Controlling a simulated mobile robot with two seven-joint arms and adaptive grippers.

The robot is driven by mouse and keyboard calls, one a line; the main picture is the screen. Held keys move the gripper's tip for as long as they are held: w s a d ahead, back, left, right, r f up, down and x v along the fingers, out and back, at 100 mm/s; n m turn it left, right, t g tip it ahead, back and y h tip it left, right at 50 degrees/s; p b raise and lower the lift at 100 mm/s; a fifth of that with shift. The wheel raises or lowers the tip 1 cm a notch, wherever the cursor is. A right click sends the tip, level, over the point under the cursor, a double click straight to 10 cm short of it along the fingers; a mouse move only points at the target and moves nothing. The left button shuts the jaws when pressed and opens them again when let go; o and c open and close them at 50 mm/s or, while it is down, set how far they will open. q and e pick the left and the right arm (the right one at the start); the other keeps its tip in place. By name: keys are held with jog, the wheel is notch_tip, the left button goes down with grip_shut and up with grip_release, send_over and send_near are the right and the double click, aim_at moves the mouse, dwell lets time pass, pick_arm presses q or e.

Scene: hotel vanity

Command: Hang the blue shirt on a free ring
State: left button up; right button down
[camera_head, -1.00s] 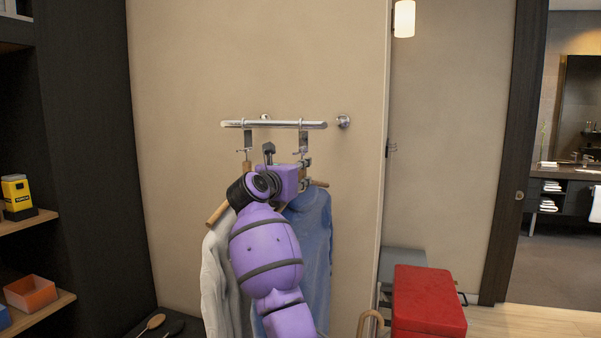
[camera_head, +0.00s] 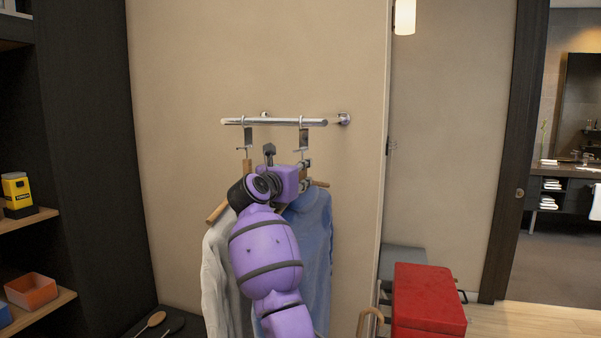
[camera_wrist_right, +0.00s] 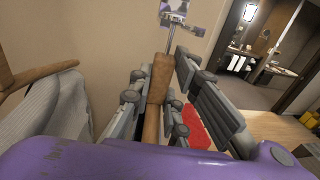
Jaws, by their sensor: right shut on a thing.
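The blue shirt (camera_head: 317,235) hangs from a wooden hanger (camera_wrist_right: 158,88) below the right end of a metal rail (camera_head: 275,122). My right gripper (camera_head: 305,174) is shut on the wooden neck of that hanger, between its fingers in the wrist view (camera_wrist_right: 160,100). The hanger's metal hook rises toward the right holder (camera_head: 303,139) on the rail. I cannot tell whether the hook is through its ring. The left holder (camera_head: 247,138) carries another wooden hanger with a pale grey shirt (camera_head: 214,280). My arm hides part of both shirts. My left gripper is out of view.
A dark shelf unit with an orange box (camera_head: 31,291) and a yellow device (camera_head: 17,191) stands at the left. A red box (camera_head: 428,300) is at the lower right, with a curved wooden handle (camera_head: 369,320) beside it. An open doorway lies further right.

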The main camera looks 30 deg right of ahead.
jog(key=c, duration=1.6)
grip_release()
jog(key=shift+f, duration=0.1)
jog(key=v, duration=1.2)
